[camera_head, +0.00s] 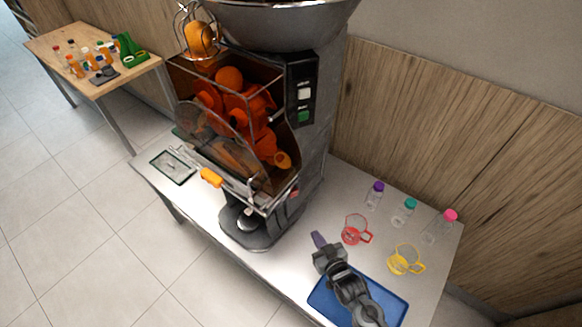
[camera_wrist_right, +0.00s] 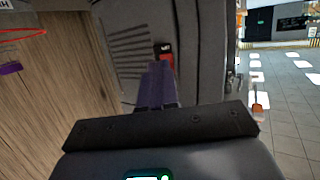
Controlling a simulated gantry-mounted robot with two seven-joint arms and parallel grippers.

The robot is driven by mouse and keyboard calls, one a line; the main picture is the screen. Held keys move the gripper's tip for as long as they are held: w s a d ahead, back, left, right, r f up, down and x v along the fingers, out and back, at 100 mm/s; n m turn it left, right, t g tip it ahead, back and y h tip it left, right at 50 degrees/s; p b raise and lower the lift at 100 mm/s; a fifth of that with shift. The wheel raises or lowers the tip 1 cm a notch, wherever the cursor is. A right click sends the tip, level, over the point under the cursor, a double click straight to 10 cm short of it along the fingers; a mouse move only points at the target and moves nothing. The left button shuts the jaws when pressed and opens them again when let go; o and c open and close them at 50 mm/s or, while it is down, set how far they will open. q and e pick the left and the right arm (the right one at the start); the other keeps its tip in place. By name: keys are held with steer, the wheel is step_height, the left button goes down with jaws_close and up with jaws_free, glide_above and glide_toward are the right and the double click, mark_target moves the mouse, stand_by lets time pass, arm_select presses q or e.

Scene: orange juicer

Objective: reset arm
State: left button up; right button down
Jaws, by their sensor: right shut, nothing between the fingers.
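My right gripper (camera_head: 318,239) is shut and empty in the head view. It is held over the front right part of the metal table (camera_head: 333,185), with the blue tray (camera_head: 394,304) below and behind its wrist. Its purple fingers also show together in the right wrist view (camera_wrist_right: 156,84), with the grey juicer body ahead of them. The orange juicer (camera_head: 240,120) stands left of the gripper in the head view, with orange parts behind its clear front. My left gripper is not in view.
A red pitcher (camera_head: 355,230) and a yellow pitcher (camera_head: 404,260) stand right of the gripper. Bottles with purple (camera_head: 375,195), teal (camera_head: 404,211) and pink (camera_head: 440,226) caps stand behind them near the wooden wall. A side table (camera_head: 95,83) with small bottles stands far left.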

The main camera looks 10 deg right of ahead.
steer(key=s+f, duration=0.3)
steer(key=s, duration=0.2)
steer(key=s+d+r+g+h, duration=0.1)
steer(key=s+d+r+g, duration=0.1)
steer(key=s+r+g, duration=0.35)
steer(key=s+d+r+g+h, duration=0.1)
steer(key=s+d+r+g, duration=0.1)
steer(key=s, duration=0.6)
steer(key=s+d+r+g+h, duration=0.1)
steer(key=s+d+r+g, duration=0.1)
steer(key=s+r+g, duration=0.35)
step_height(320, 180, up, 23)
steer(key=s+t+p, duration=0.1)
steer(key=t+p, duration=0.1)
steer(key=p, duration=2.2)
steer(key=shift+s+m, duration=0.3)
